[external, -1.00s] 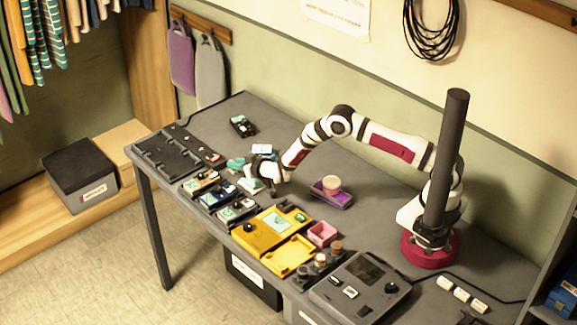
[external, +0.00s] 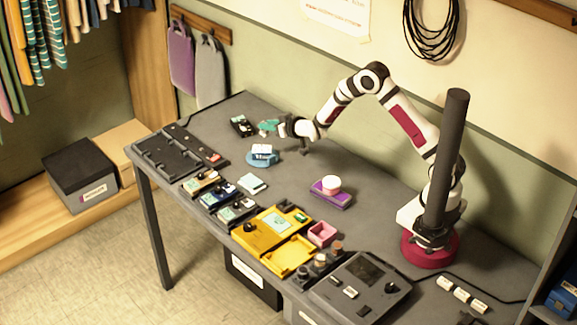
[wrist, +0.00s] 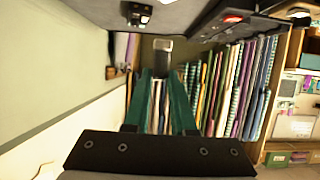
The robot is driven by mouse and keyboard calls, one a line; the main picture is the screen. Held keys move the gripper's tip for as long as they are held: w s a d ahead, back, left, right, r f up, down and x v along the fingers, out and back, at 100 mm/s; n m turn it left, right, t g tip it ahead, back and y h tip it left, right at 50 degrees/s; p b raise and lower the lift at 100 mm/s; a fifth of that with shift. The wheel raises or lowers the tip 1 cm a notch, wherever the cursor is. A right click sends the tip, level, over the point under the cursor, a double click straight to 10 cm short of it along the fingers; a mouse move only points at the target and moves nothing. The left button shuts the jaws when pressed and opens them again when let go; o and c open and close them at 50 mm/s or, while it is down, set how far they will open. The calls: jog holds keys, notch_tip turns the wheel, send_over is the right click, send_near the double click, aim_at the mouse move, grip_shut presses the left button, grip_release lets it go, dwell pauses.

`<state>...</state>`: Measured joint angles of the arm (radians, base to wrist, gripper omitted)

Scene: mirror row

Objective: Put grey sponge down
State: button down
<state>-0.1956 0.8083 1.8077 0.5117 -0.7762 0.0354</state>
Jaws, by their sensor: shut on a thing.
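My gripper (external: 268,126) has teal fingers and is held level above the far left part of the table. In the wrist view its fingertips (wrist: 163,50) are shut on a small grey block (wrist: 163,44), which looks like the grey sponge. In the external view I cannot make the sponge out against the fingers. Whether it touches the table cannot be told.
A blue round dish with a white item (external: 262,155) stands just in front of my gripper. A small black holder (external: 242,125) is left of it. A purple block (external: 331,196) bears a round pale thing. Trays line the front edge of the grey table (external: 300,165).

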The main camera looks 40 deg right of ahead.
jog(key=s+d+r+m+g+h, duration=0.1)
jog(key=s+d+m+g+h, duration=0.15)
jog(key=d+m+h, duration=0.35)
jog(key=s+d+r+m+g+h, duration=0.1)
jog(key=s+d+m+h, duration=0.15)
jog(key=d, duration=0.55)
jog(key=s+d+f+m+g+h, duration=0.1)
jog(key=s+d+m+g+h, duration=0.15)
jog(key=s, duration=0.25)
jog(key=s+d+m+g+h, duration=0.1)
jog(key=s+d+m+g, duration=0.25)
jog(key=s, duration=0.25)
jog(key=s+d+f+m+g+h, duration=0.1)
jog(key=s+d+m+g, duration=0.15)
jog(key=s+g, duration=0.2)
jog(key=shift+m, duration=0.4)
jog(key=w+a+f, duration=0.1)
jog(key=a+f, duration=0.1)
jog(key=a, duration=0.1)
jog(key=w+a+f, duration=0.2)
jog(key=a, duration=0.1)
jog(key=w+a+f, duration=0.1)
jog(key=a+f, duration=0.1)
jog(key=a, duration=0.1)
jog(key=shift+w+a+f, duration=0.25)
jog(key=shift+w+a, duration=0.1)
jog(key=shift+w+a+f, duration=0.1)
jog(key=shift+f, duration=1)
jog(key=shift+w+a+f, duration=0.1)
jog(key=shift+f, duration=0.95)
